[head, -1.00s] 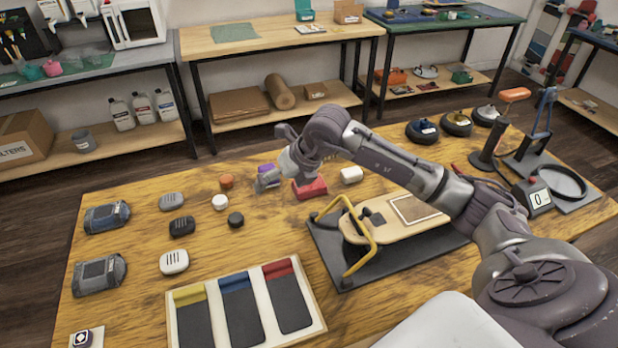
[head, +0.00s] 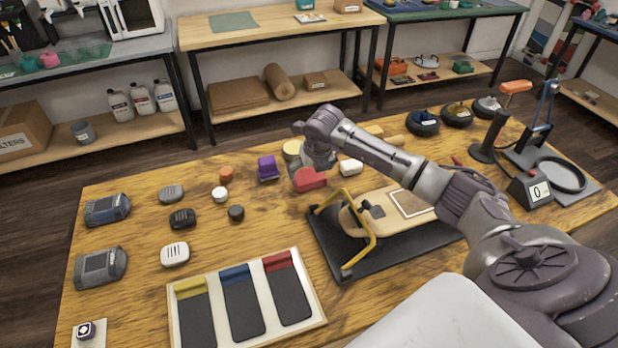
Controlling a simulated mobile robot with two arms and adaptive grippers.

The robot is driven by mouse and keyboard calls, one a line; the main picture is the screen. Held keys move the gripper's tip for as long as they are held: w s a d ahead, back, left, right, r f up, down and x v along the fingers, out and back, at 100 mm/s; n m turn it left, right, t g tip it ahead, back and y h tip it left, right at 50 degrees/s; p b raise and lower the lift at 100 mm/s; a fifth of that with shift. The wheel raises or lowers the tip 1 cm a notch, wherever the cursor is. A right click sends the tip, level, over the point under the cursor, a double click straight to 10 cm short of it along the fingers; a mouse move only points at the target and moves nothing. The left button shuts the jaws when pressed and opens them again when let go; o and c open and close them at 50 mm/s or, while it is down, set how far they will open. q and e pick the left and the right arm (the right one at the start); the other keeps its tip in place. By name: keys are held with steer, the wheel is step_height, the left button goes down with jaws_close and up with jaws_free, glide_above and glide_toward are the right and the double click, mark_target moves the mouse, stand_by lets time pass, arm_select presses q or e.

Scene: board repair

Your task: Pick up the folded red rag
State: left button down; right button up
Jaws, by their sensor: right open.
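The folded red rag (head: 311,180) lies on the wooden workbench, between a purple folded item and a white block. My right gripper (head: 303,168) points down right at the rag, over its back left part, and hides some of it. Its jaws are open. Whether the fingers touch the rag or hover just above it I cannot tell. My left gripper is out of view.
Close by are the purple item (head: 268,168), a yellow round item (head: 292,150) behind, and the white block (head: 351,167). The board stand with a yellow handle (head: 367,240) is in front to the right. Small sensors and pucks (head: 182,218) lie left.

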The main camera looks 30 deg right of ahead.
mark_target(308, 174)
steer(key=x, duration=0.3)
steer(key=shift+w+f, duration=0.2)
steer(key=shift+w, duration=0.1)
steer(key=c, duration=0.6)
steer(key=shift+r, duration=0.1)
